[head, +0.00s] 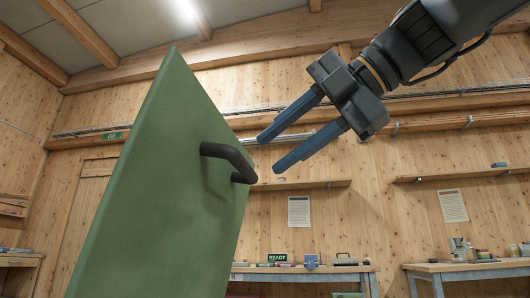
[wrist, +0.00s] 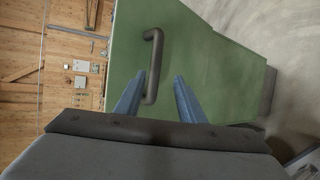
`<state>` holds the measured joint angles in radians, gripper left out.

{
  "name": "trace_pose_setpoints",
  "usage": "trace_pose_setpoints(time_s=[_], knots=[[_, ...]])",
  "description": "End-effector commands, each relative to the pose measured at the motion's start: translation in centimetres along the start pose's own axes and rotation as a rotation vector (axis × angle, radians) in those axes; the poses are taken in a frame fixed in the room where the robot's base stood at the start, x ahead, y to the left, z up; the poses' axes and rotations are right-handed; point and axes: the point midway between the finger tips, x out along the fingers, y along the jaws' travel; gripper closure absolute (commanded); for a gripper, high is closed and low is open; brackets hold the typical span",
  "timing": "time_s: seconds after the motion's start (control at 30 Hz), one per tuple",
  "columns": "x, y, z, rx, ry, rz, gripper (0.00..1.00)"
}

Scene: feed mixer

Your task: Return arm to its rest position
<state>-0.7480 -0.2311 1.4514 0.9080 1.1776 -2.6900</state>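My gripper (head: 268,151) is open, with two blue fingers spread apart and nothing between them in the head view. It hangs at the upper right of a tilted green panel (head: 150,180) that has a black handle (head: 230,158). The fingertips are close to the handle in the picture, but a gap shows between them. In the wrist view the fingers (wrist: 158,84) point toward the green panel (wrist: 205,50), and the handle (wrist: 152,65) lies near the left finger. I cannot tell the exact distance in depth.
Behind are wooden walls with a shelf (head: 300,185) and a second shelf (head: 460,174). A workbench (head: 300,269) with small items and a READY sign (head: 277,257) stands at the back. Another bench (head: 470,267) is at the right. Open air surrounds my arm.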

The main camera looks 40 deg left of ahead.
Motion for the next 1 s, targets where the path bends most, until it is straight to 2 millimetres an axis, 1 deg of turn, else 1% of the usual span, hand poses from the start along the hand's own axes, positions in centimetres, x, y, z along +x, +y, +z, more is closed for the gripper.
trace_pose_setpoints(time_s=[0.03, 0.13, 0.63, 0.73, 0.77, 0.87, 0.97, 1.0], knots=[[-0.3, 0.0, 0.0, 0.0, -0.002, 0.0, 0.64], [-0.6, 0.0, 0.0, 0.0, 0.0, 0.0, 0.64], [-0.5, 0.0, 0.0, 0.0, 0.0, 0.0, 0.64], [-0.3, -0.7, 0.1, 0.033, -0.002, -0.011, 0.64], [-0.1, -1.1, 0.2, 0.059, -0.003, -0.019, 0.64], [0.9, -4.0, 0.7, 0.21, -0.018, -0.069, 0.64], [2.4, -8.6, 1.1, 0.448, -0.053, -0.144, 0.64], [2.9, -10.7, 1.2, 0.553, -0.074, -0.176, 0.64]])
